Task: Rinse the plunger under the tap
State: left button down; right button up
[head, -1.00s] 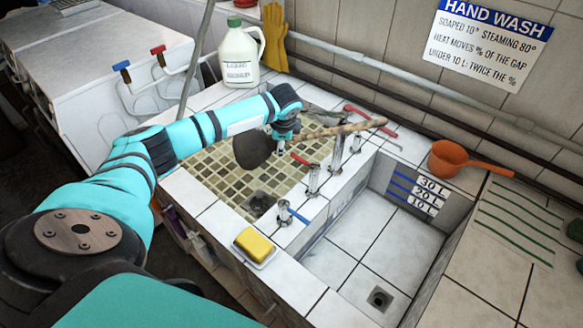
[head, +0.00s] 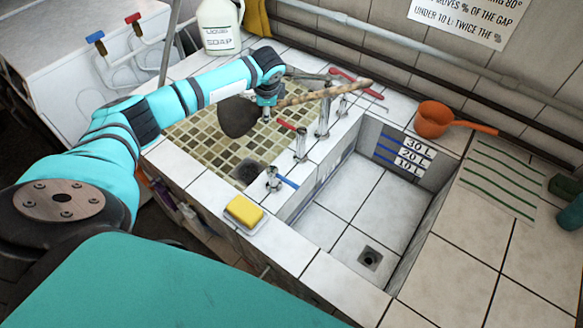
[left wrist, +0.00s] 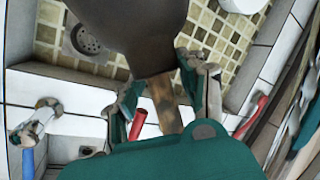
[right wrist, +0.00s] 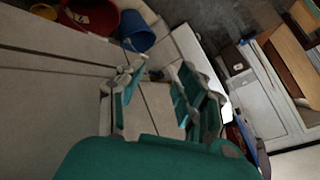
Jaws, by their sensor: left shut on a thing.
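The plunger has a dark rubber cup (head: 238,116) and a wooden handle (head: 330,92). It is held tilted above the mosaic-tiled basin (head: 190,135), cup toward the left. My left gripper (head: 267,100) is shut on the handle close to the cup. In the left wrist view the cup (left wrist: 130,30) fills the top middle and the handle (left wrist: 165,100) runs between the fingers. Chrome taps stand on the divider: a tall one (head: 323,118), one with a red lever (head: 300,145), one with a blue lever (head: 273,180). My right gripper (right wrist: 157,95) is open and empty, away from the sink.
A yellow sponge (head: 244,211) lies on the front ledge. The deep white basin (head: 350,220) at right is empty. An orange scoop (head: 436,120) and a soap jug (head: 219,28) stand on the back ledge. The right wrist view shows red (right wrist: 92,18) and blue (right wrist: 136,32) buckets.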

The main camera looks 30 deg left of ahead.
jog(key=w+a+r+n+y, duration=0.1)
jog(key=a+r+n+y, duration=0.35)
jog(key=a+r, duration=0.6)
notch_tip(320, 180, up, 21)
jog(key=m+h, duration=1)
jog(key=m, duration=1.9)
send_over(290, 182)
jog(key=s+d, duration=0.3)
jog(key=d, duration=0.2)
jog(key=shift+y, duration=0.25)
jog(key=x, duration=1.1)
jog(key=shift+w+f, duration=0.3)
grip_shut()
